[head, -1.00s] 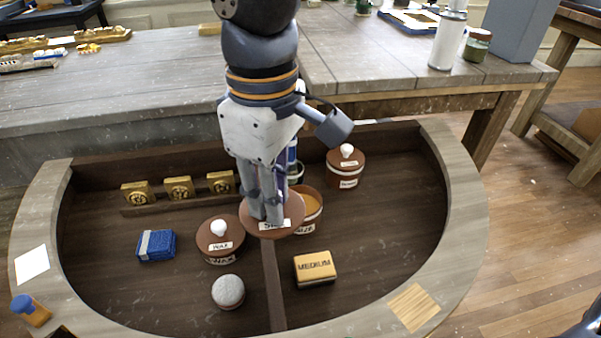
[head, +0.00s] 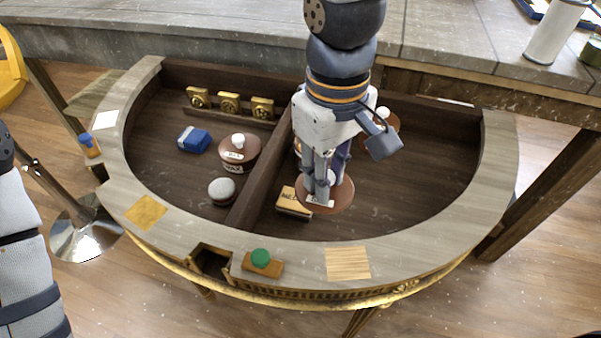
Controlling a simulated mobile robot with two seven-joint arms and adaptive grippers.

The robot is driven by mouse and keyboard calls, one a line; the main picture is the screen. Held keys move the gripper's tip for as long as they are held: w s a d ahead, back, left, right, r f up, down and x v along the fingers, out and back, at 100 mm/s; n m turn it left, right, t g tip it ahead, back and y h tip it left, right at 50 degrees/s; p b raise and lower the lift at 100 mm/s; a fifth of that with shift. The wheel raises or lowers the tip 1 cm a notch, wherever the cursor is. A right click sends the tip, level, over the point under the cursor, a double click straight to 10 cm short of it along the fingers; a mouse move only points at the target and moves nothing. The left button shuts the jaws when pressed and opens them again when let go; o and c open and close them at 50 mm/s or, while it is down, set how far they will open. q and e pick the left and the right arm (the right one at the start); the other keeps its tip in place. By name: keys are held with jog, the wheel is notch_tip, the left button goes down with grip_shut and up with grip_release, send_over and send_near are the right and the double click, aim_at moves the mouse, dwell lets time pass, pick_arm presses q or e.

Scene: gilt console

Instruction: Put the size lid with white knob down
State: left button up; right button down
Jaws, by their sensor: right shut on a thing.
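The round brown size lid (head: 342,196) is under my right gripper (head: 321,196), which is shut on it. Its knob is hidden between the fingers, and part of its pale label shows. The lid is in the right compartment area of the half-round console (head: 425,190), overlapping the right end of the MEDIUM block (head: 290,205) in the picture. I cannot tell whether it touches the floor below. The open pot is almost wholly hidden behind my right gripper. My left arm shows at the left edge, but its gripper is not in view.
A divider (head: 262,180) splits the console. Left of it are a lidded WAX pot (head: 238,158), a grey round pad (head: 222,190), a blue block (head: 194,139) and gold blocks (head: 229,103). Another white-knobbed pot (head: 388,122) stands behind my gripper. The right compartment's right side is clear.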

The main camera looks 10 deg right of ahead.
jog(key=shift+d+f, duration=0.25)
jog(key=shift+f, duration=0.05)
jog(key=w+d+f, duration=0.4)
jog(key=d, duration=0.2)
jog(key=b, duration=0.1)
send_over(365, 190)
jog(key=a, duration=0.1)
jog(key=f, duration=0.2)
jog(key=s+f, duration=0.1)
jog(key=f, duration=0.1)
jog(key=shift+a, duration=0.15)
jog(key=f, duration=0.1)
jog(key=d+f, duration=0.1)
jog(key=f, duration=0.2)
jog(key=shift+w+d+f+b, duration=0.2)
jog(key=shift+w+b, duration=0.15)
jog(key=shift+b, duration=0.05)
jog(key=shift+w+f, duration=0.1)
jog(key=shift+f, duration=0.2)
jog(key=shift+r, duration=0.2)
pick_arm(q)
jog(key=s+f+g, duration=0.1)
jog(key=s+f, duration=0.1)
jog(key=shift+s+f, duration=0.25)
jog(key=shift+s, duration=0.15)
pick_arm(e)
jog(key=shift+f, duration=0.15)
jog(key=c, duration=1.4)
grip_release()
